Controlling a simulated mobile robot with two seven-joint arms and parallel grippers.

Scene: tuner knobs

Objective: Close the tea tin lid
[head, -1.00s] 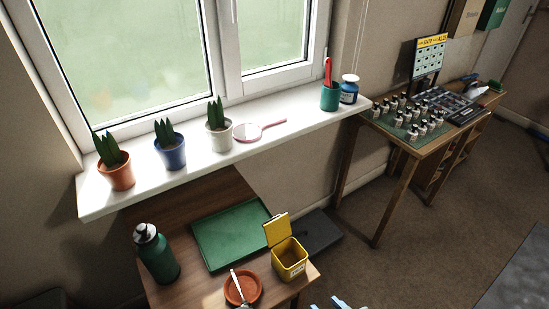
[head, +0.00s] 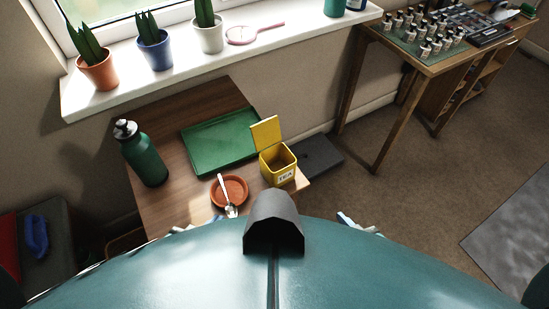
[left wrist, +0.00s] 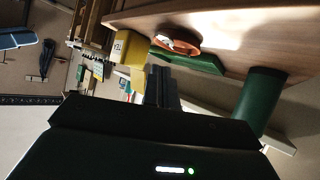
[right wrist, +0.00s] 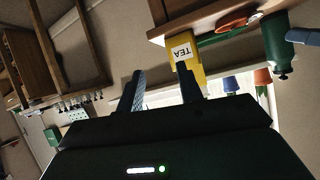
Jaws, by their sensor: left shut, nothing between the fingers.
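The yellow tea tin (head: 278,168) stands on the small wooden table, near its right edge. Its lid (head: 266,133) is hinged at the back and stands up open. The tin also shows upside down in the left wrist view (left wrist: 130,48) and the right wrist view (right wrist: 184,53), with its TEA label facing out. My left gripper (left wrist: 161,72) is shut and empty, apart from the tin. My right gripper (right wrist: 160,74) is open and empty, with the tin beyond its fingers. In the head view, my own body hides most of both grippers.
On the table (head: 178,200) are a green tray (head: 215,142), a terracotta saucer (head: 236,184) with a spoon, and a dark green bottle (head: 145,155). Potted plants and a pink hand mirror (head: 255,33) stand on the windowsill. A side table (head: 440,62) holds several small bottles.

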